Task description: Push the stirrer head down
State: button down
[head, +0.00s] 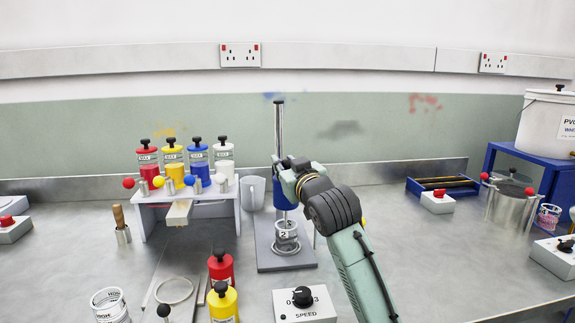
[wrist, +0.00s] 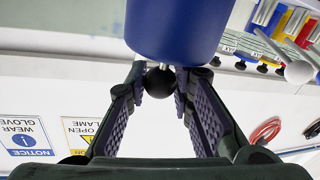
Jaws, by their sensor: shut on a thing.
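The stirrer stands mid-bench, with a grey base plate (head: 270,257) and an upright metal pole (head: 279,130). Its blue stirrer head (head: 285,197) is partly hidden behind my gripper (head: 290,172). My gripper (wrist: 162,78) is shut on this knob, one finger on each side. The stirrer's shaft inside the can is hard to make out.
A dispenser rack (head: 190,210) with several coloured bottles stands left of the stirrer. Red (head: 221,265) and yellow (head: 224,302) bottles and a SPEED control box (head: 303,306) are in front. A clear beaker (head: 253,192) stands close behind.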

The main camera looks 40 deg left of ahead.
jog(key=c, duration=1.4)
grip_release()
jog(key=shift+f, duration=0.4)
jog(key=shift+c, duration=0.2)
jog(key=shift+o, duration=0.2)
jog(key=shift+s, duration=0.1)
jog(key=shift+a, duration=0.1)
jog(key=v, duration=1.2)
jog(key=shift+r, duration=0.25)
